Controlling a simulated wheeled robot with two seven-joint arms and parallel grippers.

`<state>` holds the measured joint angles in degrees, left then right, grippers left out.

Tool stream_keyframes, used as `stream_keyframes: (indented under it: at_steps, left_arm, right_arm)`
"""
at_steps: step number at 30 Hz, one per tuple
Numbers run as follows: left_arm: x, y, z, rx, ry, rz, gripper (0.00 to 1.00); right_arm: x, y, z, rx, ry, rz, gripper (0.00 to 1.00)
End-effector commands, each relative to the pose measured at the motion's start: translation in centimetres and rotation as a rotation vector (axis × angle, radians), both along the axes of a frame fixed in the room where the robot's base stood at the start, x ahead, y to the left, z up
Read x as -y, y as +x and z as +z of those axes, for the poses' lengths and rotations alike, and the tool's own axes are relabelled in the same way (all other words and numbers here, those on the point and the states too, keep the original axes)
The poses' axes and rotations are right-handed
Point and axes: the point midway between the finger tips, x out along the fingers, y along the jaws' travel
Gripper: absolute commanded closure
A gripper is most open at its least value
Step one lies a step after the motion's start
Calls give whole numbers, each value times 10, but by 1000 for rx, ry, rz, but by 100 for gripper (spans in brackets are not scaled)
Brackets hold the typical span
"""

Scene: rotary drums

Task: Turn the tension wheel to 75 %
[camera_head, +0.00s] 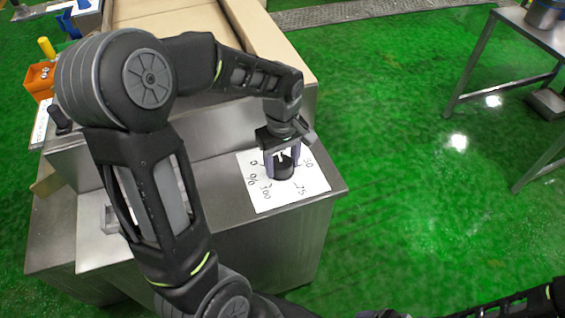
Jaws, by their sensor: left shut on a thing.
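The tension wheel (284,172) is a small dark knob on a white dial sheet (276,202), which lies on the metal cabinet top. The sheet carries marks for 0, 50, 75 and 100 with a % sign; the 75 mark is on the near right side. My left gripper (283,163) points down over the sheet and is shut on the wheel, one finger on each side. The wheel's pointer is too small and too covered to read. My right gripper is not in view; only dark parts of my right arm show at the bottom right.
The metal cabinet (230,222) has a raised step at the back left, with a black lever (60,120) on it. A cardboard box (270,45) stands behind. An orange bin (40,80) is at far left. A metal table (515,50) stands right, across clear green floor.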

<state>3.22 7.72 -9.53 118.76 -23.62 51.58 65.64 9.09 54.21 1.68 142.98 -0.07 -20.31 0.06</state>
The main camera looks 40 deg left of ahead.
Motion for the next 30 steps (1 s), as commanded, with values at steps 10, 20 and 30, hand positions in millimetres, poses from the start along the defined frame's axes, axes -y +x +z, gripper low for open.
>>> stream_keyframes:
  at_steps: [10,20,30]
  left_arm:
    - [-1,-1,0,3,1,-328,88]
    - [-2,-1,1,3,0,-640,88]
    - [-4,-2,1,3,0,-964,88]
  right_arm:
    - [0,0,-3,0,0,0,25]
    - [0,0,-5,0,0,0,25]
    - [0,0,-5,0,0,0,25]
